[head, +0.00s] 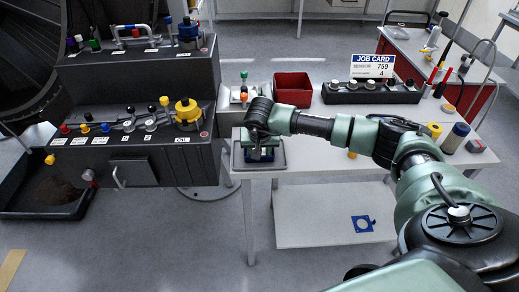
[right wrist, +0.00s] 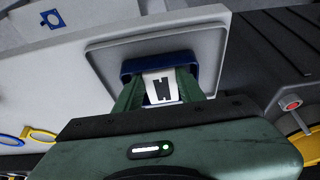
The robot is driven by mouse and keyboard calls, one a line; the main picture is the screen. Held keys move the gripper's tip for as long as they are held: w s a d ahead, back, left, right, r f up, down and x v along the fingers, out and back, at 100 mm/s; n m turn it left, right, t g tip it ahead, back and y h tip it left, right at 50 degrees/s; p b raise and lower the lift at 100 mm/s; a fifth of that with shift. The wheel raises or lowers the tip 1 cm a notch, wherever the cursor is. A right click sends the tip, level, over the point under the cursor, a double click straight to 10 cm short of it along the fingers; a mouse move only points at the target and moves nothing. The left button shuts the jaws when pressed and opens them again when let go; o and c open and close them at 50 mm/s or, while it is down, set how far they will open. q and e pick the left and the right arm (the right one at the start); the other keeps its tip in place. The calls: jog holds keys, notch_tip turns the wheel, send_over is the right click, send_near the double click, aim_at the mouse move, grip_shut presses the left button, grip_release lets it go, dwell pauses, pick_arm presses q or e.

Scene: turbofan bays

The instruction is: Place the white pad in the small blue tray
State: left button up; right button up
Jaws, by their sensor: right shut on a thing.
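The white pad (right wrist: 150,84), with a black mark on its face, is between the two green fingers of my right gripper (right wrist: 160,80) in the right wrist view. My right gripper is shut on it. The small blue tray (right wrist: 131,67) is right around or just below the pad; I cannot tell whether the pad touches its floor. The blue tray stands on a larger grey tray (right wrist: 105,55). In the head view my right gripper (head: 259,152) points down over the grey tray (head: 279,162) at the table's left corner and hides the pad. My left gripper is not in view.
A red bin (head: 293,90) and a dark block with knobs (head: 371,94) stand at the back of the white table. A job card (head: 372,66) stands behind the block. A dark console (head: 135,130) is close to the left. A blue plate (head: 363,224) lies on the lower shelf.

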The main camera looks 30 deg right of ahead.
jog(key=shift+f, duration=0.45)
jog(key=shift+f+b, duration=0.25)
jog(key=shift+b, duration=0.1)
jog(key=o, duration=1.3)
jog(key=shift+r, duration=0.1)
